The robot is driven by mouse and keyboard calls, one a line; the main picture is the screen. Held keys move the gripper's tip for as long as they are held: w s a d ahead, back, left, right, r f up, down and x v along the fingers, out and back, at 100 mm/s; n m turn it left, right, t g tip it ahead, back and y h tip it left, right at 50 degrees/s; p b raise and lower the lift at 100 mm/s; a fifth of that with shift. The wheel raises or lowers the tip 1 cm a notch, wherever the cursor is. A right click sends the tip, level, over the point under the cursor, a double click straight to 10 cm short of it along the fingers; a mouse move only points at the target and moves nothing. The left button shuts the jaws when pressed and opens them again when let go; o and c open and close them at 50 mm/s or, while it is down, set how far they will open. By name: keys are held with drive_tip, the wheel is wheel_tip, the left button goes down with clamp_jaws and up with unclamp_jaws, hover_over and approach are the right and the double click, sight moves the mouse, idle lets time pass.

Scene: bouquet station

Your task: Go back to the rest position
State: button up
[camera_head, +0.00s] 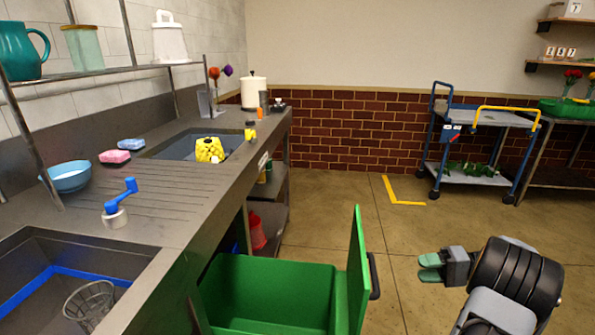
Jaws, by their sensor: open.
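My gripper (430,267), with pale green fingertips, is at the lower right of the head view, over open floor. It points left toward the open green bin (270,285). It is apart from the bin and holds nothing that I can see. The small gap between its fingers is hard to make out from this angle. The dark wheel-like part and grey link beside it are mine.
A steel sink counter (150,215) runs along the left. The bin's raised lid (358,270) stands between counter and gripper. A blue-framed cart (475,175) stands at the back right beside a side table (560,180). The middle floor is clear, with a yellow corner mark (395,195).

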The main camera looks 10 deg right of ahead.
drive_tip(key=a+r+n+g+h+p, duration=0.1)
drive_tip(key=a+r+g+h+p, duration=0.45)
drive_tip(key=a+r+p, duration=0.95)
drive_tip(key=s+a+r+n+t+h+p, duration=0.1)
drive_tip(key=s+a+r+h+p, duration=0.3)
drive_tip(key=r, duration=0.5)
drive_tip(key=s+a+r+n+t+h+p, duration=0.2)
drive_tip(key=s+a+r+h+p, duration=0.2)
drive_tip(key=a+r+p, duration=0.5)
drive_tip(key=shift+s+r+t+h+p, duration=0.35)
drive_tip(key=shift+h+p, duration=0.2)
drive_tip(key=shift+p, duration=0.15)
drive_tip(key=shift+f, duration=0.1)
